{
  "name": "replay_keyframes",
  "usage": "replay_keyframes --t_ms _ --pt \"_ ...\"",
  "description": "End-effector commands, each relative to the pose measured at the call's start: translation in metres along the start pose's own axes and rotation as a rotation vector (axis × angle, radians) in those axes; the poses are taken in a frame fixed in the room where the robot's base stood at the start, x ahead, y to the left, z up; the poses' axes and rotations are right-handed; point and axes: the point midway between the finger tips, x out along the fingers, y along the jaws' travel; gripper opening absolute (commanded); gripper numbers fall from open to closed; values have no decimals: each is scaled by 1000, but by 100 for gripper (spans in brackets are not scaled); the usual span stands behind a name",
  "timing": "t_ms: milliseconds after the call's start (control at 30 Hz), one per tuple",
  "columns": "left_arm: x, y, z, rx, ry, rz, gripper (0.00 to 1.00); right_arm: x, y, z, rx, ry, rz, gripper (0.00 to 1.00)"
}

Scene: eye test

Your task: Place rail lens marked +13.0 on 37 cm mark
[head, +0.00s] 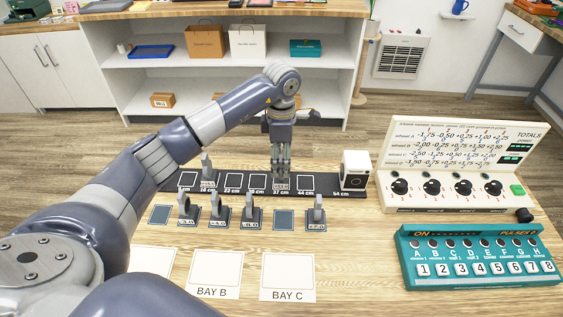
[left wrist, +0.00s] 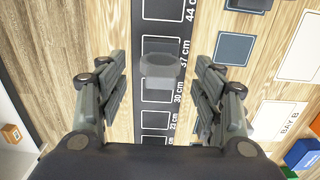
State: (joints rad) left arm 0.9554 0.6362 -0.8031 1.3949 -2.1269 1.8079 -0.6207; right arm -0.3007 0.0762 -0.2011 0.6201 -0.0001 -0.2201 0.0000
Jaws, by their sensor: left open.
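A dark rail (head: 330,188) with square pads and cm marks lies across the table. A grey ring-shaped lens stands on its 37 cm pad; its base (head: 281,184) shows under my left gripper (head: 281,172), and its label is too small to read. In the left wrist view the lens (left wrist: 160,68) stands between the spread fingers of the left gripper (left wrist: 163,120), with gaps on both sides. The left gripper is open. Another lens (head: 207,172) stands near the rail's left end. My right gripper is not in view.
In front of the rail, several lenses (head: 250,215) stand in a row with empty dark pads (head: 284,220) between. A white box (head: 356,168) sits at the 54 cm end. A dial panel (head: 450,207) and teal button box (head: 480,268) stand right. White bay cards (head: 287,270) lie in front.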

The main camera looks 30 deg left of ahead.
Motion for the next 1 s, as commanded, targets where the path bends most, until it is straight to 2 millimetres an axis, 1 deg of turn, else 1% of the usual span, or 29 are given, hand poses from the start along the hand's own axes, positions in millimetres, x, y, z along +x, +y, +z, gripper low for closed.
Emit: replay_keyframes --t_ms 33,100,200,300,467,1000 --pt "-18 0 0 1 0 1 61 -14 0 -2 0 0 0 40" --pt "-30 0 0 1 -1 2 61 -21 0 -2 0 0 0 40" --pt "-43 0 0 2 -1 1 61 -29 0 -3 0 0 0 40" --pt "-52 0 0 1 0 0 61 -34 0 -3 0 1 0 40" --pt "-57 0 0 0 0 0 61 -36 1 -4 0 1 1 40" --pt "-56 0 0 1 -1 -1 61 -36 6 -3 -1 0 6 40"
